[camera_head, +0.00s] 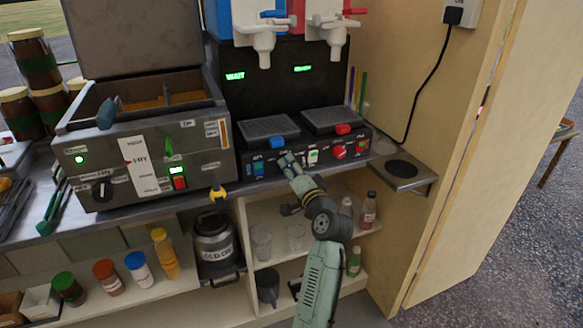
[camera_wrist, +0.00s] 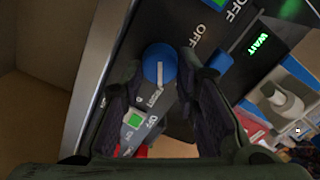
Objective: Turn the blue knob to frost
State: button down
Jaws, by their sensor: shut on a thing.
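The blue knob (camera_wrist: 160,62) shows in the wrist view, round, with a white pointer line that points down in the picture. A small white label, which seems to read frost, lies just below the pointer's end. OFF labels are on the black panel beside the knob. My gripper (camera_wrist: 165,75) has one finger on each side of the knob and is shut on it. In the head view my gripper (camera_head: 286,160) reaches the front panel of the slush machine (camera_head: 325,148) and hides most of the knob.
A red knob (camera_head: 339,152) and a lit green switch (camera_head: 313,156) sit to the right on the panel. Drip trays (camera_head: 268,130) and dispensing taps (camera_head: 263,52) are above. The fryer (camera_head: 145,150) stands close on the left. Shelves with glasses (camera_head: 262,240) are below.

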jog(key=c, duration=1.5)
grip_release()
jog(key=shift+c, duration=0.2)
jog(key=v, duration=1.2)
jog(key=shift+r, duration=0.1)
